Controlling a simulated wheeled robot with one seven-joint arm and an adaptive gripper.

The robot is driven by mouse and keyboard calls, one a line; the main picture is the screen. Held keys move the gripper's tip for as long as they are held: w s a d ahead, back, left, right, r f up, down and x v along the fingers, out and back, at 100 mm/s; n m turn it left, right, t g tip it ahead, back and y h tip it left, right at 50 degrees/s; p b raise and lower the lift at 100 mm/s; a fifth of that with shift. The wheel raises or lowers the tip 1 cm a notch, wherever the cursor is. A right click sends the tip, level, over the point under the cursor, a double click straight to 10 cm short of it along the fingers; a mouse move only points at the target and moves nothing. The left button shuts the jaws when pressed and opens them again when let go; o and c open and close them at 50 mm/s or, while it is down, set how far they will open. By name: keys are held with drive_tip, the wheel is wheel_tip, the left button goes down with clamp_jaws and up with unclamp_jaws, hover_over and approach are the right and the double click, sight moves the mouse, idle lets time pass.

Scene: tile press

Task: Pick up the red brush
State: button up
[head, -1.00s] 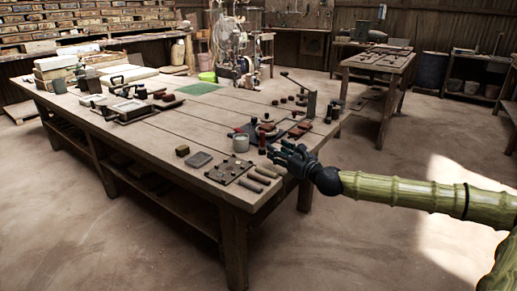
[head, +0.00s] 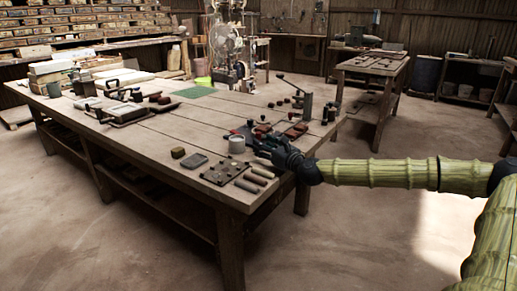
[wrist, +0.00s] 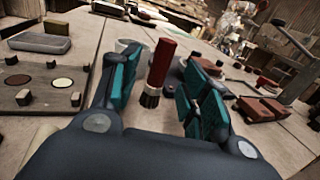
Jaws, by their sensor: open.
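My gripper (wrist: 158,78) is open, with one teal-padded finger on each side of the brush. The brush lies between the fingers in the picture; I see no finger clearly touching it. In the head view my gripper (head: 264,148) is low over the table's right edge, beside a pale cup (head: 237,144).
A board with small knobs (head: 225,172) and several short rolls (head: 256,178) lie in front of my gripper. A grey block (head: 194,160) is to the left. A lever press (head: 307,103) and small red blocks (head: 297,130) stand beyond. The table's middle (head: 170,125) is mostly clear.

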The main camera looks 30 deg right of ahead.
drive_tip(key=shift+w+a+b, duration=0.15)
drive_tip(key=shift+w+b, duration=0.3)
drive_tip(key=shift+w, duration=1.6)
clamp_jaws()
